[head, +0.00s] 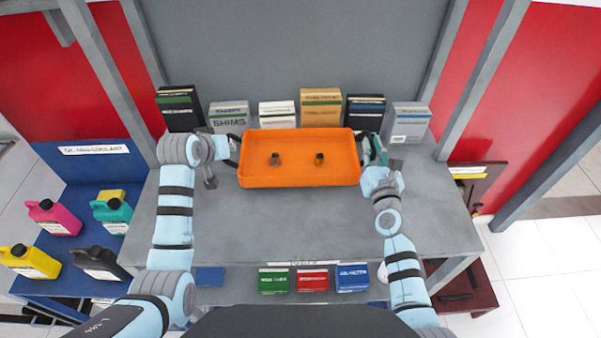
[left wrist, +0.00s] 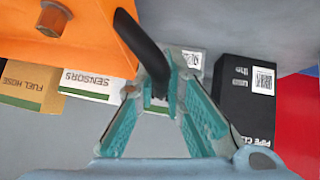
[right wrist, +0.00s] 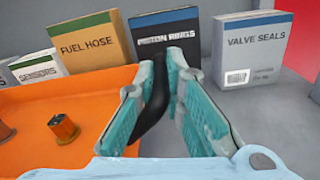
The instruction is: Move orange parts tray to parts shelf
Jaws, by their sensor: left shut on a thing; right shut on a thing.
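The orange parts tray (head: 300,174) is in the middle of the head view, over the grey parts shelf (head: 300,222). I cannot tell if it touches the shelf surface. Two small dark and brassy parts (head: 319,159) sit inside it. My left gripper (head: 228,150) is shut on the tray's black left handle, which shows in the left wrist view (left wrist: 143,45). My right gripper (head: 370,150) is shut on the black right handle, which shows in the right wrist view (right wrist: 153,108). The tray looks about level.
A row of boxes stands along the back of the shelf, including a fuel hose box (head: 320,106) and a valve seals box (head: 410,122). Green, red and blue boxes (head: 313,280) lie on a lower level. Coloured bottles (head: 55,217) stand on a blue cart at left. The shelf front is clear.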

